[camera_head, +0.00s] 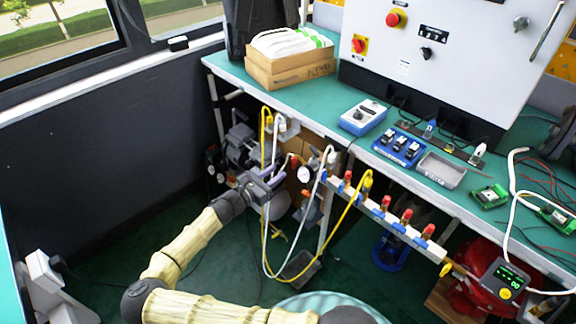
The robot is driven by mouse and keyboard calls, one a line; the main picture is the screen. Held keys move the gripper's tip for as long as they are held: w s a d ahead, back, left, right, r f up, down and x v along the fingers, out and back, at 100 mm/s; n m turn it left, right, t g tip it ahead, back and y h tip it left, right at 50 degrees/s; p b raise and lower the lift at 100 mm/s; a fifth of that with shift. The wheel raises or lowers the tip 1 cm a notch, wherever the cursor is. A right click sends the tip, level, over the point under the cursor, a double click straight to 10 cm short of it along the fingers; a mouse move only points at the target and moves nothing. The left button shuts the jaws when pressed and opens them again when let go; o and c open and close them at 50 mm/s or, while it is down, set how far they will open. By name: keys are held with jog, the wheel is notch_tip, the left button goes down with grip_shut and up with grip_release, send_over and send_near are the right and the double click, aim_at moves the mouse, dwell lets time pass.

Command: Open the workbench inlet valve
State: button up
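My arm reaches in from the bottom, and my gripper (284,176) is under the left part of the workbench (275,95). Its fingers point right, towards the fittings near a small white gauge (304,174). The fingers are small and overlap hoses and fittings, so I cannot tell whether they are apart, shut or touching anything. The inlet valve is not clearly distinguishable; the fittings by my gripper are partly hidden by it. A manifold (368,204) along the bench's front carries several red-topped valves, one of them at its left end (347,177), right of my gripper.
White and yellow hoses (352,203) hang in loops just right of my gripper. A grey motor-like unit (240,146) stands behind it. A red machine (478,292) sits at lower right. A dark wall (100,150) is at left; the green floor between is mostly clear.

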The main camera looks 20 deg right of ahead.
aim_at(292, 162)
jog(key=x, duration=0.6)
jog(key=shift+d, duration=0.25)
jog(key=shift+c, duration=0.4)
grip_shut()
